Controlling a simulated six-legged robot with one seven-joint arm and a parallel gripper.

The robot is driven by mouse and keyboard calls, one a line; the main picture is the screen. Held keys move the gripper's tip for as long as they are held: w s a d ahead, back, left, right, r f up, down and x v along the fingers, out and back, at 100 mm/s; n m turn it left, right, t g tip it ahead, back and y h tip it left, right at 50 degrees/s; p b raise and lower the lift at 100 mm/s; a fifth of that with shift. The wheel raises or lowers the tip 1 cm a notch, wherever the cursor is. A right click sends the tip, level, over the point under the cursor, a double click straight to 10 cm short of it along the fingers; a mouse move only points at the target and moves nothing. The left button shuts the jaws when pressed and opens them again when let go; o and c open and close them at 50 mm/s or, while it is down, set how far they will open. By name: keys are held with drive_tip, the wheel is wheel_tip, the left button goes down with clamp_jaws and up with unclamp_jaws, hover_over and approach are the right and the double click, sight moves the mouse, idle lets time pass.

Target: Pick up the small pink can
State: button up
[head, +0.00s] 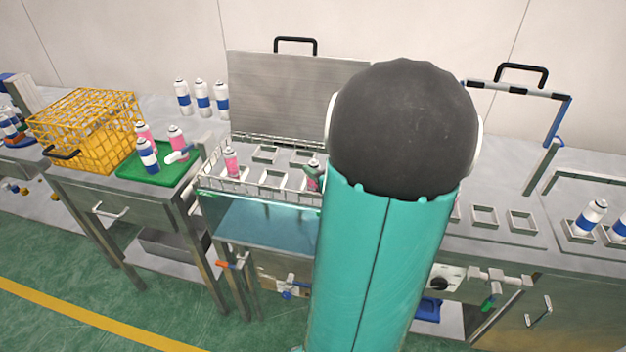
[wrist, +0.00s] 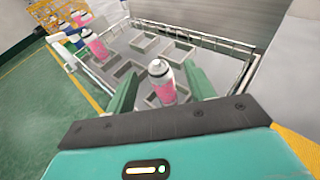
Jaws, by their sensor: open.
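A small pink can (wrist: 164,88) with a white top stands upright in the wrist view, in a slot of the railed metal rack. My gripper (wrist: 159,72) is open, with one green finger on each side of this can; I cannot tell whether either finger touches it. In the head view the can (head: 313,182) is partly covered by my gripper and arm. Another pink can (head: 231,162) stands in the same rack to the left; it also shows in the wrist view (wrist: 95,46).
A green tray (head: 130,172) at left holds pink cans and a blue-white can, beside a yellow wire basket (head: 85,125). Several blue-white cans (head: 202,98) stand behind. A raised metal lid (head: 290,95) rises behind the rack (head: 262,192), whose other visible slots look empty.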

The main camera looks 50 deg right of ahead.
sight(311, 162)
drive_tip(key=x, duration=0.5)
drive_tip(key=shift+w+f, duration=0.2)
drive_tip(key=shift+w, duration=0.15)
clamp_jaws()
